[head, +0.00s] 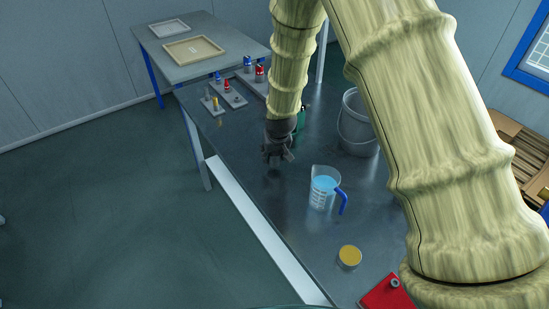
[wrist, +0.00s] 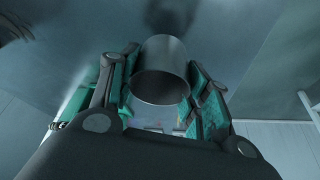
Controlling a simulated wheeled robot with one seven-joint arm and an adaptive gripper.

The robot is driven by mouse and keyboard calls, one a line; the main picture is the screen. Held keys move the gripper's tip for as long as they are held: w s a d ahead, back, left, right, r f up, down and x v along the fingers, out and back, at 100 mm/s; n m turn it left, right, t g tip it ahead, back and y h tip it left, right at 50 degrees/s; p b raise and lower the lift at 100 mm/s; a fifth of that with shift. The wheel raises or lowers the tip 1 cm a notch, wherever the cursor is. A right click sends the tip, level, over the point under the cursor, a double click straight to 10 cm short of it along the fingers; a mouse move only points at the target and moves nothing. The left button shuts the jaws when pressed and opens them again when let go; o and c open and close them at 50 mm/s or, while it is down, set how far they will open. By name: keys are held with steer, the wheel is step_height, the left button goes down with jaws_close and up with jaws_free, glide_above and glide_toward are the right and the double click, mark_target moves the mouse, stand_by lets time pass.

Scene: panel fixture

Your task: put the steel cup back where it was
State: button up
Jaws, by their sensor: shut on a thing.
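My gripper (head: 278,154) is over the left part of the dark bench, near its long edge. In the wrist view my gripper (wrist: 163,95) has its two green-padded fingers on either side of the steel cup (wrist: 160,72), shut on it. The cup is a plain grey cylinder, with its rounded near edge toward the camera. In the head view I cannot make out the cup, which the gripper seems to hide. Whether the cup touches the bench is not clear.
A jug of blue liquid (head: 323,188) stands right of and nearer than my gripper. A round yellow-topped container (head: 349,257) and a red object (head: 387,293) are nearer still. A grey bucket (head: 358,124) stands behind right. Small red and blue items on grey blocks (head: 233,100) are behind left.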

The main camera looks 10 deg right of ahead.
mark_target(274, 159)
steer(key=shift+f+p, duration=0.55)
steer(key=shift+f, duration=1)
steer(key=o, duration=1.1)
steer(key=shift+f, duration=0.1)
steer(key=shift+c, duration=0.2)
steer(key=b+v, duration=0.2)
steer(key=v, duration=1)
